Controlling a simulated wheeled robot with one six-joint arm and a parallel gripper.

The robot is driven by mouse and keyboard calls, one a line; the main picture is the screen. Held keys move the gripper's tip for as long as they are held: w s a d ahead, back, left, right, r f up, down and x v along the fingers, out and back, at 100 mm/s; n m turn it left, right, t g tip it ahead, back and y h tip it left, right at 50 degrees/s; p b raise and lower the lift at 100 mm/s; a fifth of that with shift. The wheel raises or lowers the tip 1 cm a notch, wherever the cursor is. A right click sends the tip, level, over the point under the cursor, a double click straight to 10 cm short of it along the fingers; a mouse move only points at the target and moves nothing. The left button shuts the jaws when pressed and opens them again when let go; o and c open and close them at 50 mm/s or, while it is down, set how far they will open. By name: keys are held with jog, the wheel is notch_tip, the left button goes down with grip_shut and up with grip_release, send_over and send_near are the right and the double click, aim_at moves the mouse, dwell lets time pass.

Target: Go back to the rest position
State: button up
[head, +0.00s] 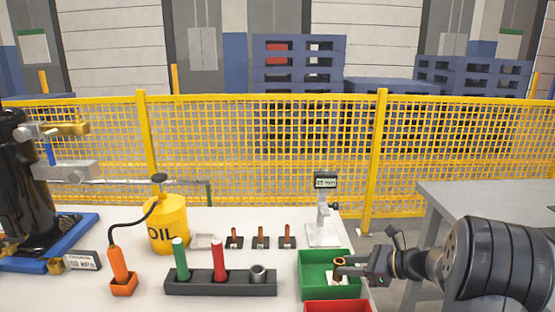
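My gripper (350,273) reaches in from the right, over the green tray (312,284). Its fingertips are at a small copper-coloured part (340,264), which shows above a white patch inside the tray. I cannot tell whether the fingers touch this part, or whether they are open or shut. My arm comes in from the right edge of the view.
A measuring stand (322,232) with a small display is just behind the green tray. A dark rack (220,288) holds green and red handles. A yellow oil can (167,228) stands left. A yellow mesh fence (270,140) runs behind. A grey table (490,193) is at right.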

jog(key=shift+x, duration=1.25)
jog(key=shift+a+f, duration=0.25)
jog(key=shift+f, duration=0.1)
